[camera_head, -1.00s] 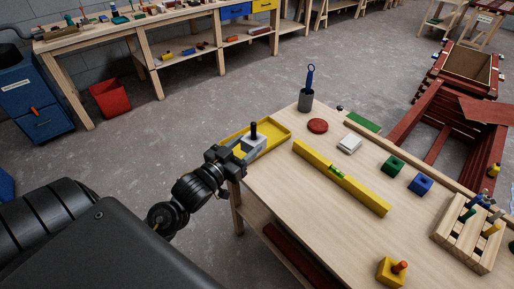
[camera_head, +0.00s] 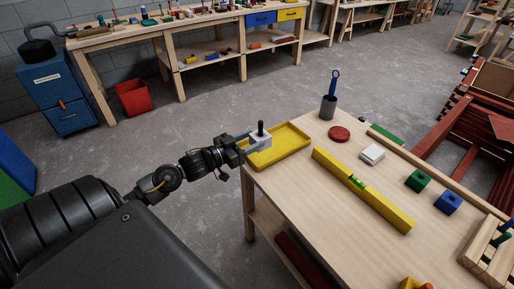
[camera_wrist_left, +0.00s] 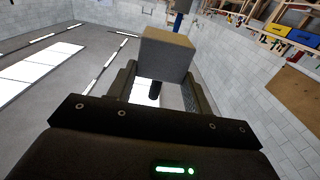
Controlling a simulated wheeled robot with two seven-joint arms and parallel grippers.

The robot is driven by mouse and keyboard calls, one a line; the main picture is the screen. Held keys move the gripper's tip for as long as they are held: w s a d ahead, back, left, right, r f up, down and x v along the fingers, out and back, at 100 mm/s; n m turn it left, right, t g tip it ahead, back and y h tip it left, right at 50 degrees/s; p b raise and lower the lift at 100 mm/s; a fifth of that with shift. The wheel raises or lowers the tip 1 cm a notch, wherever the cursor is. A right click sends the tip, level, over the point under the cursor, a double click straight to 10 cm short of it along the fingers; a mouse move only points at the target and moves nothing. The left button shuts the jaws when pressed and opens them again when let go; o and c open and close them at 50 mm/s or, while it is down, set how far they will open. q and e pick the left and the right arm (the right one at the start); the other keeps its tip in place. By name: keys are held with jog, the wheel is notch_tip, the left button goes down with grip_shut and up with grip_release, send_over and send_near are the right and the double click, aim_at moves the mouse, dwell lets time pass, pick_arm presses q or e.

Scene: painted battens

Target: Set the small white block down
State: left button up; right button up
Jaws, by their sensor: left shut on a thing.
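My left gripper (camera_head: 246,147) is shut on a small whitish-grey block (camera_head: 262,142) with a black peg standing up from it. The block is at the left end of the yellow tray (camera_head: 300,128), at the table's left corner. I cannot tell whether it touches the tray floor. In the left wrist view the block (camera_wrist_left: 168,52) is between the fingers of the gripper (camera_wrist_left: 160,84), with the dark peg below it in the picture. Another flat white block (camera_head: 372,154) lies on the table, apart from the gripper. My right gripper is not in view.
A yellow level (camera_head: 362,188) lies across the wooden table (camera_head: 320,215). A red disc (camera_head: 339,133), a grey cup (camera_head: 328,108) with a blue tool, a green block (camera_head: 417,180) and a blue block (camera_head: 448,202) stand around it.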

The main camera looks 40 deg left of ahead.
pick_arm(q)
jog(key=w+a+f, duration=0.1)
jog(key=w+f, duration=0.1)
jog(key=w+a+f, duration=0.1)
jog(key=w+f, duration=0.1)
jog(key=w+a+f, duration=0.1)
jog(key=w+f, duration=0.1)
jog(key=shift+a+f, duration=0.3)
jog(key=f, duration=0.3)
jog(key=shift+w+a, duration=0.1)
jog(key=shift+w, duration=0.1)
jog(key=shift+f, duration=0.25)
jog(key=shift+f+b, duration=0.15)
jog(key=shift+b, duration=0.15)
jog(key=o, duration=1)
jog(key=shift+c, duration=0.2)
